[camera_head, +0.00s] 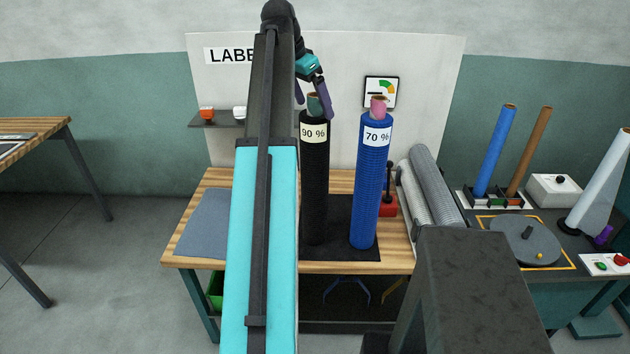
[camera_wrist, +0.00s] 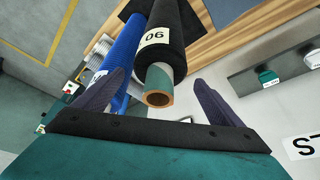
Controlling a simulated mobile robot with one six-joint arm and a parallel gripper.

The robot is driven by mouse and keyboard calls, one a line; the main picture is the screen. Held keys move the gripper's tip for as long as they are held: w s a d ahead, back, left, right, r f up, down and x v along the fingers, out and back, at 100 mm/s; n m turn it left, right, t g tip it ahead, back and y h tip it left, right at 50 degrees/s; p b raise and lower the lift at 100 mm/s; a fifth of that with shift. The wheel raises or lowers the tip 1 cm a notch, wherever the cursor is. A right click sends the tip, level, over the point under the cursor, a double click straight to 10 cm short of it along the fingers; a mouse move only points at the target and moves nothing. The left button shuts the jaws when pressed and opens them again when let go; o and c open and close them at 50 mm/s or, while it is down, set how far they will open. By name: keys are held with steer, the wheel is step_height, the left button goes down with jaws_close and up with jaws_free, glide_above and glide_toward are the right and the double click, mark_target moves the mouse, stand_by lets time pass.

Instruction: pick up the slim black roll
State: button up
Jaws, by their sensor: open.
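The slim black roll (camera_head: 314,190) stands upright on a dark mat on the wooden bench, with a "90 %" label near its top. A green core tube (camera_head: 315,105) sticks out of its top. In the wrist view, the black roll (camera_wrist: 172,30) points toward the camera, its core end (camera_wrist: 159,88) between the fingers. My gripper (camera_head: 314,98) is open at the top of this roll, with a finger on each side of the core and visible gaps. In the wrist view, my gripper (camera_wrist: 160,95) shows both fingers spread. My arm hides the roll's left surroundings.
A blue roll (camera_head: 370,185) labelled "70 %" stands close on the right, its pink core upright. A small shelf (camera_head: 217,123) and a gauge screen (camera_head: 380,91) are on the back panel. A grey mat (camera_head: 205,222) lies left.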

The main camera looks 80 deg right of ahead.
mark_target(319, 116)
steer(key=shift+s+d+f, duration=0.1)
steer(key=shift+f, duration=0.15)
steer(key=shift+p+x, duration=0.85)
steer(key=shift+x, duration=0.3)
steer(key=shift+p+x, duration=0.4)
steer(key=shift+x, duration=1)
steer(key=shift+s, duration=0.1)
steer(key=c, duration=2.1)
steer(key=shift+r, duration=0.1)
steer(key=shift+c, duration=0.2)
